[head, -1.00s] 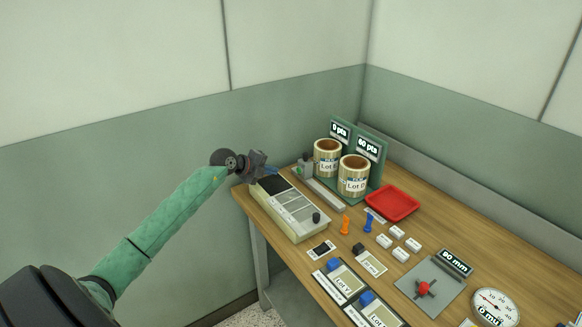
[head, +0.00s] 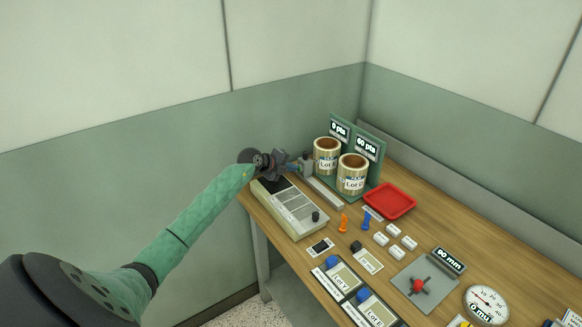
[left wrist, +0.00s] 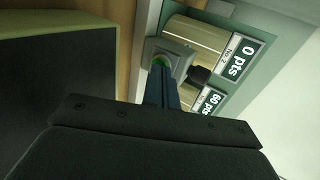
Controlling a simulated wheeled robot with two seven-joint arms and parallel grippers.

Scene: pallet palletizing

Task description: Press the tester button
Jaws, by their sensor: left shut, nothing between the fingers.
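The tester is a small grey device with a long flat base (head: 325,193), at the back left of the bench beside the rolls. Its grey upright block (head: 307,163) stands at the base's left end. In the left wrist view, a green button (left wrist: 161,62) shows on the block's grey housing (left wrist: 178,54). My left gripper (head: 299,167) is shut and empty, its blue fingers pointing at this block. In the left wrist view the fingertips (left wrist: 162,75) overlap the button's lower edge; I cannot tell whether they touch it. My right gripper is not in view.
Two tape rolls (head: 353,174) stand right of the tester before green signs reading 0 pts and 60 pts. A beige box with grey panels (head: 291,205) lies below my left gripper. A red tray (head: 389,201) lies to the right. The walls stand close behind.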

